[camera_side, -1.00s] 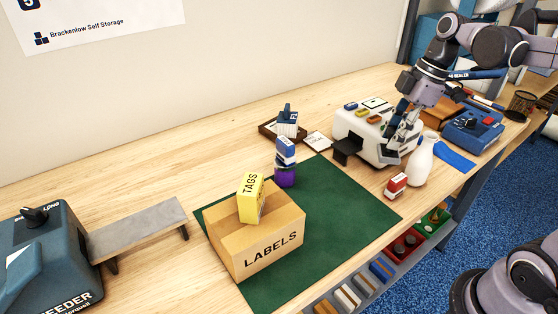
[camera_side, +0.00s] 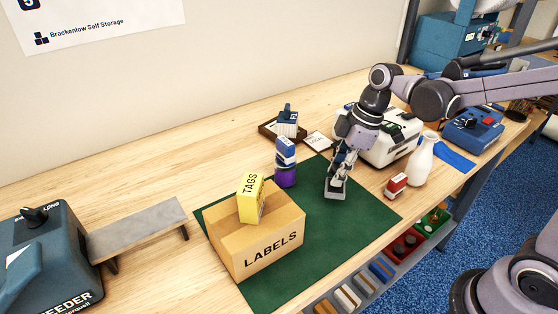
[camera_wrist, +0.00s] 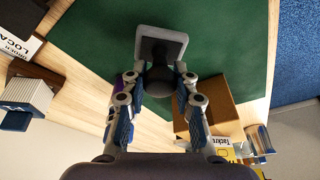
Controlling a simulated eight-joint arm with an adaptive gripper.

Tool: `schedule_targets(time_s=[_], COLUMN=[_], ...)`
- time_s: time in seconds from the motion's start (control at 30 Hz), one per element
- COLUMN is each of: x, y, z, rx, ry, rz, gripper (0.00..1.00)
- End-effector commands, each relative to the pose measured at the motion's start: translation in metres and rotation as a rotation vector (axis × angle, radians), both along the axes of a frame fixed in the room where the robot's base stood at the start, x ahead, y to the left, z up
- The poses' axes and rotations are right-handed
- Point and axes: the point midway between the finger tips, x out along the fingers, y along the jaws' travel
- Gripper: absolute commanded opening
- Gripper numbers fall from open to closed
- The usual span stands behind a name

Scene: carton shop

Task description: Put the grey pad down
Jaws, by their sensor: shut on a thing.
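The grey pad (camera_side: 335,194) is a small square plate with a light rim, hanging under my gripper (camera_side: 339,178) over the right part of the green mat (camera_side: 310,240). In the wrist view the grey pad (camera_wrist: 176,40) shows beyond the fingers, with a round dark grip behind it. My gripper (camera_wrist: 157,77) is shut on that grip. The pad is close to the mat (camera_wrist: 225,40), but I cannot tell whether it touches.
A LABELS carton (camera_side: 270,245) with a yellow TAGS box (camera_side: 250,199) on top stands left on the mat. A purple block (camera_side: 286,176) with a blue-and-white piece on it is behind. A red-and-white block (camera_side: 396,185), a white bottle (camera_side: 422,162) and a white machine (camera_side: 393,147) stand right.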

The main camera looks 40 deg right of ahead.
Motion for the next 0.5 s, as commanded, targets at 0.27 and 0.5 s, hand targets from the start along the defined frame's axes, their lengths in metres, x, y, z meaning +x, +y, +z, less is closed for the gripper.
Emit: schedule_targets(time_s=[0.27,0.5], x=[0.000,0.000], y=[0.000,0.000], z=[-0.027,-0.028], rx=[0.000,0.000], ry=[0.000,0.000], rz=[0.000,0.001], gripper=[0.00,0.00])
